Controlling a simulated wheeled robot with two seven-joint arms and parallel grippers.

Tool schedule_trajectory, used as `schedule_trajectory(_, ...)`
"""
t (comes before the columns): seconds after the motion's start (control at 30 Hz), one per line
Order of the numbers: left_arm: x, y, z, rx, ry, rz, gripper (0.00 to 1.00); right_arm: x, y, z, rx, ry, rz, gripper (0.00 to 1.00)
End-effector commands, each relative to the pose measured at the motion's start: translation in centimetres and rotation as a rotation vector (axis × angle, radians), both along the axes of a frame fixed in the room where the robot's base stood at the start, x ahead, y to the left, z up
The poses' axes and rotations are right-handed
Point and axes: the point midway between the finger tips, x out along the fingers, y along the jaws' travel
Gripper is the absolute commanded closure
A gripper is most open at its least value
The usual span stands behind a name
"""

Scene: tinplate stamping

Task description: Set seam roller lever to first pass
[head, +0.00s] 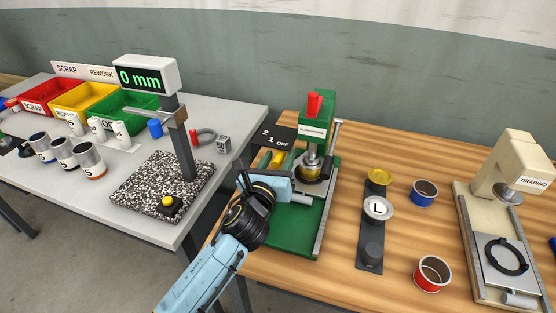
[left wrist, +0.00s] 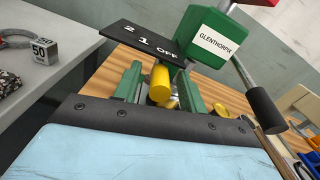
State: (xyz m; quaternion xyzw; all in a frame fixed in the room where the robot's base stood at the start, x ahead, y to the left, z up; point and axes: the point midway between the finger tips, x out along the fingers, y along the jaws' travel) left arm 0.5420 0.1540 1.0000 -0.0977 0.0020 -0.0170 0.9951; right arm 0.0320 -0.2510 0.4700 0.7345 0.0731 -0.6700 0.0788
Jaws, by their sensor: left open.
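The green machine (head: 319,118), labelled GLENTHORPIX in the left wrist view (left wrist: 219,38), stands on the wooden bench. A black plate marked 2, 1, OFF (head: 280,137) is at its left side and shows close up in the left wrist view (left wrist: 145,38). A yellow lever handle (left wrist: 160,82) sits just below the plate; the mark it lines up with is unclear. My left gripper (left wrist: 159,88) is open, its green fingers on either side of the handle. It also shows in the head view (head: 276,161). Contact is unclear. My right gripper is not in view.
A red handle (head: 314,104) tops the green machine, and a grey rod with a dark grip (left wrist: 263,106) hangs at its side. A dark strip with round pieces (head: 370,255), small tins (head: 424,193) and a beige press (head: 525,165) stand to the right. A grey table (head: 225,118) is left.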

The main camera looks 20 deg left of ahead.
Motion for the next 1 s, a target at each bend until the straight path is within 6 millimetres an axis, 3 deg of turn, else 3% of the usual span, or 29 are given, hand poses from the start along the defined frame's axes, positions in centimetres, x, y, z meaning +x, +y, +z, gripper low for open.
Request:
schedule_trajectory(0.3, 0.25, -0.01, 0.01, -0.001, 0.0, 0.0, 0.59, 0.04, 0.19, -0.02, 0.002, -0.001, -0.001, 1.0)
schedule_trajectory(0.63, 0.22, -0.01, 0.0, 0.0, 0.0, 0.0, 1.0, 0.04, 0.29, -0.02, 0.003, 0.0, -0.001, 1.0)
schedule_trajectory(1.0, 0.45, -0.41, 0.17, 0.004, -0.001, -0.036, 1.0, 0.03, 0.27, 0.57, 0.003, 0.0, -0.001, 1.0)
